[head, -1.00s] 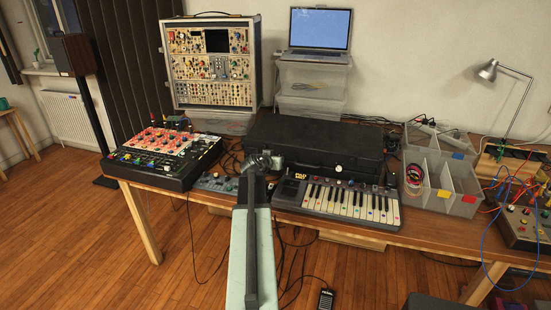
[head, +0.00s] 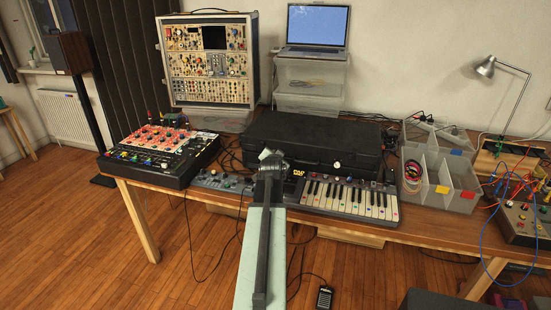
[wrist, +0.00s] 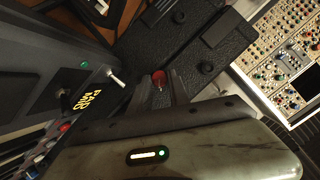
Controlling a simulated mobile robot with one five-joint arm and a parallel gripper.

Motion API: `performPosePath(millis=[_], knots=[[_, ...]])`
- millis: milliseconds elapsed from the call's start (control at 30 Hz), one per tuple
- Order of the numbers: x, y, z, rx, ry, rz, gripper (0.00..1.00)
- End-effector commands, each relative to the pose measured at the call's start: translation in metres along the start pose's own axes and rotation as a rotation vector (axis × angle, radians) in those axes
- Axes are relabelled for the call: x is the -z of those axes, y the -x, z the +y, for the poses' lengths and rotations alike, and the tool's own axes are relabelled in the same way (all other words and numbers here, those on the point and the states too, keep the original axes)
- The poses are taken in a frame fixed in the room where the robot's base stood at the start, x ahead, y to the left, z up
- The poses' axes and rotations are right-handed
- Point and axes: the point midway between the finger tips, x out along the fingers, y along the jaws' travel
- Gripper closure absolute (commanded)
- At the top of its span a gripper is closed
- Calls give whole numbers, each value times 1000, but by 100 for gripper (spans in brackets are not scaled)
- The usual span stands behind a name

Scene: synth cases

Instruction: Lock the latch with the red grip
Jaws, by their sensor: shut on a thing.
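The black case (head: 320,135) lies at the back of the table, its front facing me. In the wrist view, its dark textured surface (wrist: 193,52) fills the upper middle. The red grip (wrist: 158,77) of the latch shows between my gripper's fingers (wrist: 163,92), which are shut on it. The fingers hide the rest of this latch, so I cannot tell its position. In the head view my gripper (head: 270,157) is at the case's front, left of its middle; the red grip is hidden there.
A keyboard (head: 345,198) stands close in front of the case, with a white toggle (wrist: 116,77) beside my gripper. A small knob box (head: 222,182) and red-topped mixer (head: 165,152) are left. Grey bins (head: 440,180) stand right. A modular rack (head: 210,62) stands behind.

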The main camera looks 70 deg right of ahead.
Motion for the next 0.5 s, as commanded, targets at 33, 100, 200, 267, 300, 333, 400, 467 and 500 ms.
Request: performPosePath(millis=[33,100,200,267,300,333,400,467,500], knots=[[-2,0,2,-2,-7,-5,100],[-2,0,2,0,-13,-6,100],[-1,0,2,2,-15,-6,100],[-1,0,2,2,-16,-6,100],[-1,0,2,2,-15,-6,100],[-1,0,2,2,-15,-6,100],[-1,0,2,2,-15,-5,100],[-1,0,2,2,-15,-5,100],[-1,0,2,2,-15,-5,75]])
